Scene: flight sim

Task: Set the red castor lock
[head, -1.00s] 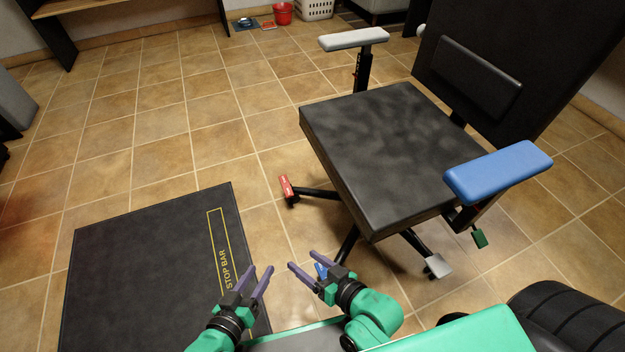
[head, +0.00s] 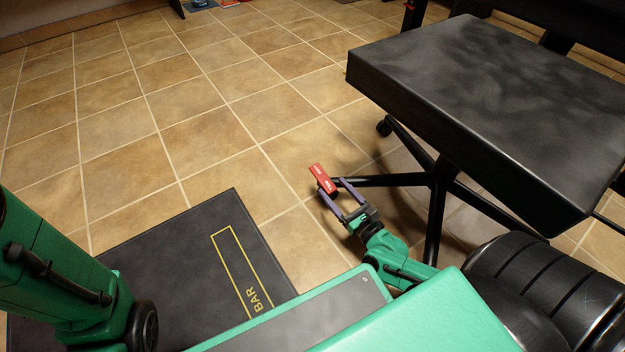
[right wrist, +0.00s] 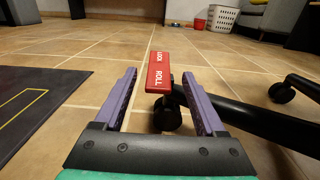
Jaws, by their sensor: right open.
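The red castor lock (head: 321,179) is a small red pedal on the end of a black leg of the chair base (head: 385,181). In the right wrist view the red castor lock (right wrist: 158,74) reads LOCK at its far end and ROLL at its near end. Which end is pressed down I cannot tell. My right gripper (head: 331,188) is open, low over the floor, its purple fingers pointing at the pedal. In the wrist view the pedal shows between and just beyond the fingertips, with a black castor wheel (right wrist: 165,114) below it. My left gripper is out of view.
The black chair seat (head: 490,105) overhangs on the right, above the other legs. A dark mat (head: 180,270) with a yellow outlined bar lies at lower left. Tiled floor left of the pedal is clear. A red bucket (right wrist: 200,24) and white basket (right wrist: 222,18) stand far back.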

